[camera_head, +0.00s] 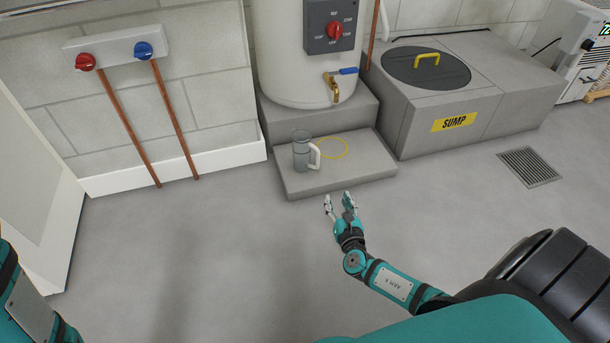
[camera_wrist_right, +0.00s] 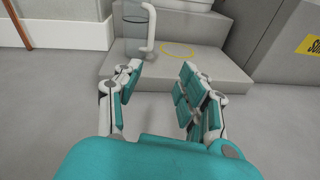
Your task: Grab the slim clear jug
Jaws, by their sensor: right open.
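The slim clear jug (camera_head: 301,150) stands upright on the low grey step, left of a yellow ring mark. Its white handle faces right, toward the ring. In the right wrist view the jug (camera_wrist_right: 131,22) is at the top, partly cut off by the frame edge, with its handle on its right. My right gripper (camera_head: 339,204) is open and empty, just in front of the step and apart from the jug. Its spread fingers also show in the right wrist view (camera_wrist_right: 160,85). My left gripper is out of view; only part of the left arm shows at the lower left.
The low step (camera_head: 340,180) holds the jug and the yellow ring (camera_head: 346,153). Behind it a white tank (camera_head: 290,50) with a brass tap (camera_head: 334,88) stands on a higher block. A grey sump box (camera_head: 405,125) is to the right. The floor in front is clear.

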